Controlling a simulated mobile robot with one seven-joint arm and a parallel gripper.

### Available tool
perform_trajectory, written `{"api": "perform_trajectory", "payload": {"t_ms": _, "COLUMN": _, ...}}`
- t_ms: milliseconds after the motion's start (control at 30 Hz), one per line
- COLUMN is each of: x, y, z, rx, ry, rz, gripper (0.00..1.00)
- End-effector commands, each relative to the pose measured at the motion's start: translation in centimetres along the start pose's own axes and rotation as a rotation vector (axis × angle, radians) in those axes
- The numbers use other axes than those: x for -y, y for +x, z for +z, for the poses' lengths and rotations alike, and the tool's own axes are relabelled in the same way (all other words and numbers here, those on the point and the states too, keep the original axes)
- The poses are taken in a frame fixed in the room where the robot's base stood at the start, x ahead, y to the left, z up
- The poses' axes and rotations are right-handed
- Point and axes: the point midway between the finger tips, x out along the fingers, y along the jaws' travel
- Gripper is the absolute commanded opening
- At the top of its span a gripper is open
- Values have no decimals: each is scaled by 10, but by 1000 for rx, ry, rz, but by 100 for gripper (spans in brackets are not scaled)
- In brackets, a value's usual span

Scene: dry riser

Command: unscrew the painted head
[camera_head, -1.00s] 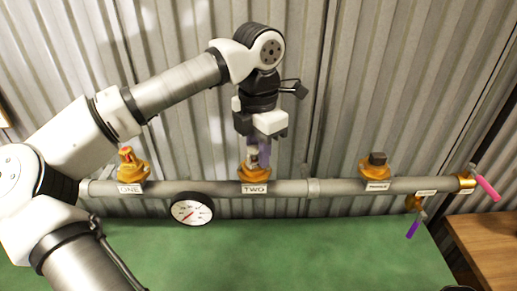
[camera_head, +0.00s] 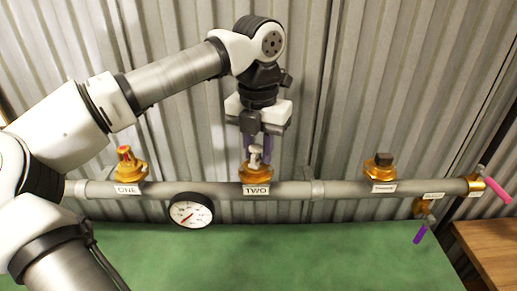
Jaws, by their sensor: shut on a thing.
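A grey pipe (camera_head: 222,190) runs across with brass fittings on it. The fitting labelled TWO (camera_head: 257,174) carries a pale grey head (camera_head: 256,155). My gripper (camera_head: 257,151) points straight down over it, its purple-tinted fingers on either side of the head and shut on it. The fingers partly hide the head. The fitting labelled ONE (camera_head: 130,172), on the left, has a red-marked head (camera_head: 125,153). A third fitting on the right (camera_head: 379,173) has a dark square head (camera_head: 384,158); its label is too small to read.
A round gauge (camera_head: 191,211) hangs under the pipe left of TWO. A pink lever (camera_head: 496,190) and a purple lever (camera_head: 423,232) stick out at the right end. Corrugated metal (camera_head: 420,80) stands close behind. The green surface (camera_head: 300,255) in front is clear; a wooden top (camera_head: 488,245) is at right.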

Motion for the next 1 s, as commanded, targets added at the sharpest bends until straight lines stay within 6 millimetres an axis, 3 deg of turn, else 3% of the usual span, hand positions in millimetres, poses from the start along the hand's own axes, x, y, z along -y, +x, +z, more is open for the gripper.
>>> {"api": "perform_trajectory", "payload": {"t_ms": 300, "x": -5, "y": 1, "z": -1, "rx": 2, "ry": -415, "rz": 2, "gripper": 0}}
{"api": "perform_trajectory", "payload": {"t_ms": 733, "x": -5, "y": 0, "z": -1, "rx": 1, "ry": -499, "rz": 1, "gripper": 0}}
{"api": "perform_trajectory", "payload": {"t_ms": 1000, "x": -8, "y": -1, "z": -4, "rx": 1, "ry": -849, "rz": 0, "gripper": 0}}
